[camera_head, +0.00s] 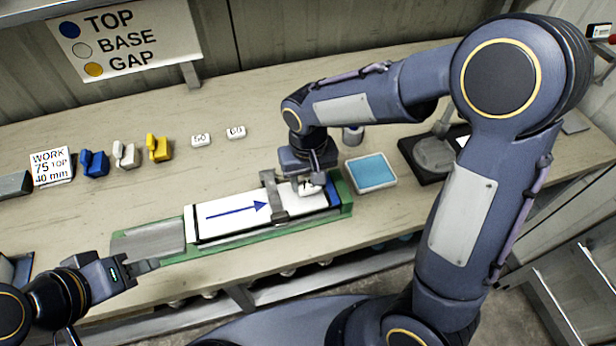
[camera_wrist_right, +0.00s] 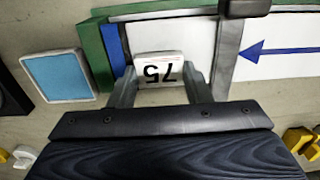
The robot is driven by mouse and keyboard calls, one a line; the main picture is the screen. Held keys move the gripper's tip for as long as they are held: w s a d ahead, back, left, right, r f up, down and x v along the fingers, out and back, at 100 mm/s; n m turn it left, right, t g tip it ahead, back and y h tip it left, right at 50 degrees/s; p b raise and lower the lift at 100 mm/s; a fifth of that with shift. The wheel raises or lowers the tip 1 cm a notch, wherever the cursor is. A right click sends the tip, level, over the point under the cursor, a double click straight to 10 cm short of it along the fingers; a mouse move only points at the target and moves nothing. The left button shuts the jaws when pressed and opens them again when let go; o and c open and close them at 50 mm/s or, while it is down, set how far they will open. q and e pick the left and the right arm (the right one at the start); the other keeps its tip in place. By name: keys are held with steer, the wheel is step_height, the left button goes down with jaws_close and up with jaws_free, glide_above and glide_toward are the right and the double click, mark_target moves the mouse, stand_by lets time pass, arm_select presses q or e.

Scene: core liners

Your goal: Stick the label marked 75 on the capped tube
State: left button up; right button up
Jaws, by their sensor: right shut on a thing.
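The capped tube (camera_head: 232,212) is white with a blue arrow pointing right and a blue cap (camera_head: 332,193) at its right end. It lies in a green cradle (camera_head: 346,206) under a grey strap (camera_head: 271,190). My right gripper (camera_head: 310,184) is over the tube between strap and cap. It is shut on a small white label block marked 75 (camera_wrist_right: 159,69), seen between its fingers in the right wrist view. The block is at the tube's surface; I cannot tell whether it touches. My left gripper (camera_head: 146,265) is at the lower left, empty, beside the cradle's left end; its jaw opening is unclear.
Two white labels marked 60 (camera_head: 200,140) lie behind the tube. A light-blue pad (camera_head: 370,172) is right of the cradle.

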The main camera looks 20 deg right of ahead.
steer(key=shift+f+b, duration=0.7)
steer(key=shift+f, duration=0.2)
steer(key=o, duration=1.4)
steer(key=shift+r, duration=0.1)
steer(key=shift+r+p, duration=2.85)
steer(key=shift+r, duration=0.65)
